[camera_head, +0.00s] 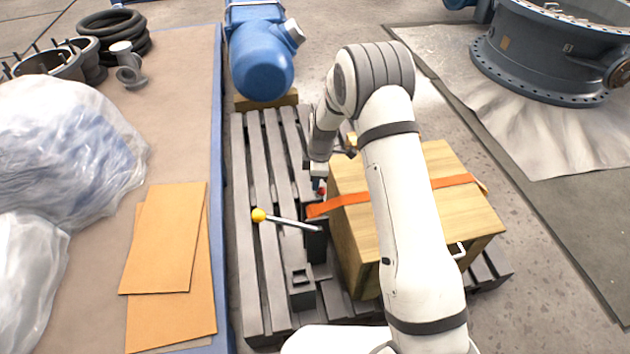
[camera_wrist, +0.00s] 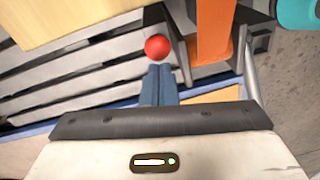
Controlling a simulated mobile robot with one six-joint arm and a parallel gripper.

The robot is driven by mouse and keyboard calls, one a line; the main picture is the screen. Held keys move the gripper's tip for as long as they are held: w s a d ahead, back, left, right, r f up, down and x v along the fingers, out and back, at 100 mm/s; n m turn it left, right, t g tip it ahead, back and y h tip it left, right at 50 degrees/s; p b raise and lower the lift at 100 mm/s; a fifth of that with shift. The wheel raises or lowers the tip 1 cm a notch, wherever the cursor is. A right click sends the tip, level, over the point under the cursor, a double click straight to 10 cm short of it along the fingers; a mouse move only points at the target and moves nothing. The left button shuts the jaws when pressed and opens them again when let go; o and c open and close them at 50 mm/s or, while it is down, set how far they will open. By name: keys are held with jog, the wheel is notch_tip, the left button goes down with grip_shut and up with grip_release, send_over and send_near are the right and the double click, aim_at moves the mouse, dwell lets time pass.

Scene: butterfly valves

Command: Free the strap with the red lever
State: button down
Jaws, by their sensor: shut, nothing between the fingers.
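The orange strap (camera_head: 350,199) runs over a wooden crate (camera_head: 470,210) on a grey pallet (camera_head: 258,200). It comes down at the crate's left side. The red ball knob (camera_head: 322,190) of the red lever is mostly hidden by my gripper (camera_head: 318,182). In the wrist view the red ball knob (camera_wrist: 157,47) lies just beyond the tips of my gripper (camera_wrist: 159,68). The fingers are shut with nothing between them; I cannot tell whether they touch the knob. The strap (camera_wrist: 213,30) is right of the knob there. The lever's shaft is mostly hidden.
A second lever with a yellow ball (camera_head: 259,215) sticks out left of the strap's end. A blue motor (camera_head: 262,65) stands behind the pallet. A bench (camera_head: 170,110) with cardboard sheets (camera_head: 165,240) runs along the left. My arm covers part of the crate.

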notch_tip(320, 180, up, 12)
jog(key=w+p, duration=0.1)
jog(key=p, duration=0.2)
jog(key=shift+w+f, duration=0.2)
jog(key=shift+w, duration=0.05)
jog(key=shift+s+a, duration=0.1)
